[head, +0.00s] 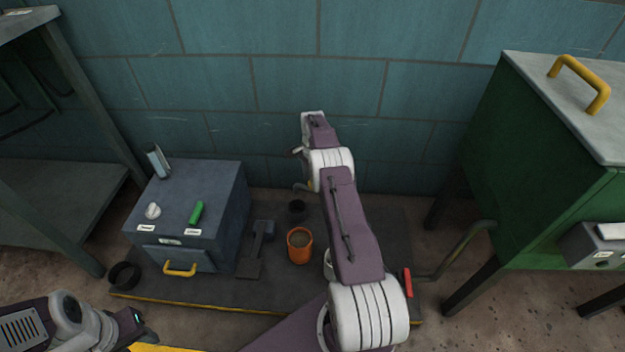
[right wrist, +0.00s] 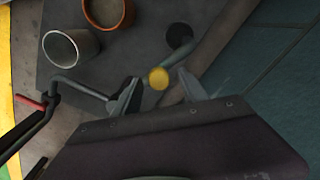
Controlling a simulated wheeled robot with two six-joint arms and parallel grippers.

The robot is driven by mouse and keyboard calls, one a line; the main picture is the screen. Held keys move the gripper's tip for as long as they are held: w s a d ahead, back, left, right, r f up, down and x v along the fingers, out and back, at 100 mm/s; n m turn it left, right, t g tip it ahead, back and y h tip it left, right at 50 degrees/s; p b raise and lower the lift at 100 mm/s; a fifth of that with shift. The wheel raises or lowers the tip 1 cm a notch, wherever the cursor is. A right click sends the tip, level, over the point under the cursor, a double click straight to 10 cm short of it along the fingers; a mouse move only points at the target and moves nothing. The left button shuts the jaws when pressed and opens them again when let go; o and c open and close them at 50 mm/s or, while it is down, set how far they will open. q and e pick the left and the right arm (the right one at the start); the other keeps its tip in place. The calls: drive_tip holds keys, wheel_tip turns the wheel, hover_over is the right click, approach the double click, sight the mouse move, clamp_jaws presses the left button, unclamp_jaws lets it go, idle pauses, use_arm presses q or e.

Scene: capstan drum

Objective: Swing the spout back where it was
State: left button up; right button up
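The grey spout (right wrist: 80,88) is a thin pipe in the right wrist view. It runs from near a red handle to the right, partly behind one finger of my right gripper (right wrist: 158,79). The right gripper is open. In the head view the right gripper (head: 303,181) is beyond the orange cup, near the wall, and my arm hides most of the spout. My left gripper (head: 138,322) is at the lower left; its fingers are too small to judge.
A blue-grey box (head: 215,210) stands left. A green tank (head: 500,140) stands right, its pipe (head: 460,243) reaching down by the red handle (head: 408,282).

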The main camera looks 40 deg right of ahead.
wheel_tip(320, 180, up, 9)
drive_tip(key=p, duration=0.6)
